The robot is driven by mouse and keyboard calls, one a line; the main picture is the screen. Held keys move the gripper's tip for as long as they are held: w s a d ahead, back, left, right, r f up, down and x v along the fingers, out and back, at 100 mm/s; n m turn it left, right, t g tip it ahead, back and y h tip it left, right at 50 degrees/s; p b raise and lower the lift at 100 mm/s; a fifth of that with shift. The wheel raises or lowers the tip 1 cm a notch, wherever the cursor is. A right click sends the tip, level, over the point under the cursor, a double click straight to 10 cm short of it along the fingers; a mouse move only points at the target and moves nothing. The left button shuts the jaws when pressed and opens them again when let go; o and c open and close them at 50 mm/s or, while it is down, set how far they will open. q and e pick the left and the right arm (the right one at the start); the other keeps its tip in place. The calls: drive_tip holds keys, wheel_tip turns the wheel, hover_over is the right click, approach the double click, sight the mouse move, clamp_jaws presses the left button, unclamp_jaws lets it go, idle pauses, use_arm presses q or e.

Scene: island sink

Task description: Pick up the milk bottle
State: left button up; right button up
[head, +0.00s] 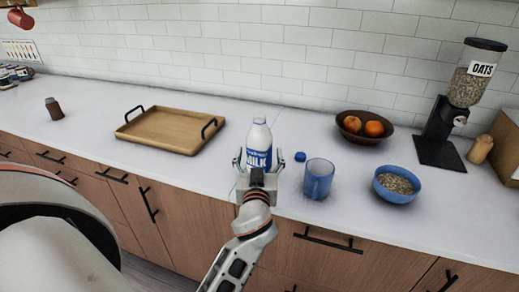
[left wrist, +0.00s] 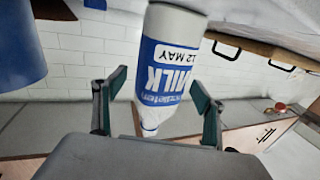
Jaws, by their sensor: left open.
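The milk bottle (head: 259,135), white with a blue label, stands upright on the white counter in the head view. It also shows upside down in the left wrist view (left wrist: 170,62), with its label facing my gripper. My left gripper (head: 270,160) is open in front of the bottle, with one finger to each side. In the left wrist view the open fingers (left wrist: 158,90) show gaps on both sides of the bottle, so no grip is seen. The gripper hides the bottle's lower part in the head view. My right gripper is not in view.
A blue bowl (head: 397,195) and a fruit bowl (head: 343,132) are farther right. A wooden tray (head: 165,130) lies left, with free counter before it.

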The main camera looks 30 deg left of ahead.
use_arm(q)
drive_tip(key=shift+c, duration=0.4)
drive_tip(key=c, duration=1.1)
drive_tip(key=shift+r, duration=0.15)
